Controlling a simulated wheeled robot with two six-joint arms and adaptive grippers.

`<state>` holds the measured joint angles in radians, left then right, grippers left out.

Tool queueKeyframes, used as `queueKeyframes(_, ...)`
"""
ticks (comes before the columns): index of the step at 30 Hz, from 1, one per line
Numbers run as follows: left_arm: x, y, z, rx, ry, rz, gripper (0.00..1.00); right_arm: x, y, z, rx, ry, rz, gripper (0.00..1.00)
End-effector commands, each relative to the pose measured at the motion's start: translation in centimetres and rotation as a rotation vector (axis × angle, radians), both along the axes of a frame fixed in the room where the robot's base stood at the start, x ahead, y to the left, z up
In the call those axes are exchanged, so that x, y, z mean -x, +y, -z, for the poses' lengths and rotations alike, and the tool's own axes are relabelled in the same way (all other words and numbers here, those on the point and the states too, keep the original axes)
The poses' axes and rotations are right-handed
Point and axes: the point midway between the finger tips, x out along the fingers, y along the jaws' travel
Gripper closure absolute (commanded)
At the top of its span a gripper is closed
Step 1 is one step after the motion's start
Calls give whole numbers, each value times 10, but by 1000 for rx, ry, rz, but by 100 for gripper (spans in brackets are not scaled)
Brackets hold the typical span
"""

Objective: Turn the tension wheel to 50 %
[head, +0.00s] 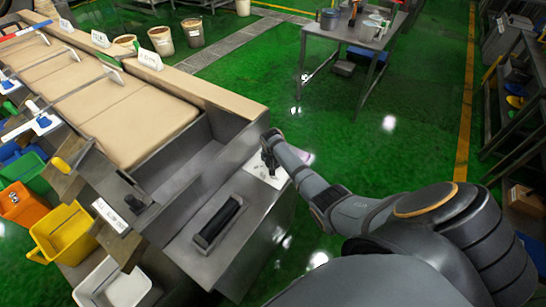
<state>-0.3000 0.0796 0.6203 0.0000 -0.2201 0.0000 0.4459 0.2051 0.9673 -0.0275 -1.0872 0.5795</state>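My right arm reaches in from the lower right to the far end of the grey metal machine (245,205). My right gripper (267,160) is small and dark here, pointing down over a white plate (258,174) on the machine's top. I cannot make out a wheel for certain; the gripper and forearm cover part of the plate. Whether the fingers are open, shut or touching anything is too small to tell. No percent marks are readable. My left gripper is not in view.
A black roller-like bar (217,222) lies on the machine's top, near the plate. A beige conveyor belt (140,130) runs to the upper left. Yellow (62,232) and orange (24,203) bins stand at left. A grey table (345,32) stands beyond open green floor.

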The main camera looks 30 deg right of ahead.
Motion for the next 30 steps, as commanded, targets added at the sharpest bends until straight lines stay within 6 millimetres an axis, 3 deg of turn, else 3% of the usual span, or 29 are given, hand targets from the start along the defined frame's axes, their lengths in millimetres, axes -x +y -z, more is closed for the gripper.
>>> queueKeyframes(14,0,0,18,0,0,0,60,-2,0,2,0,-3,451,77)
queueKeyframes(30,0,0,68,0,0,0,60,-2,0,5,-1,-3,959,77)
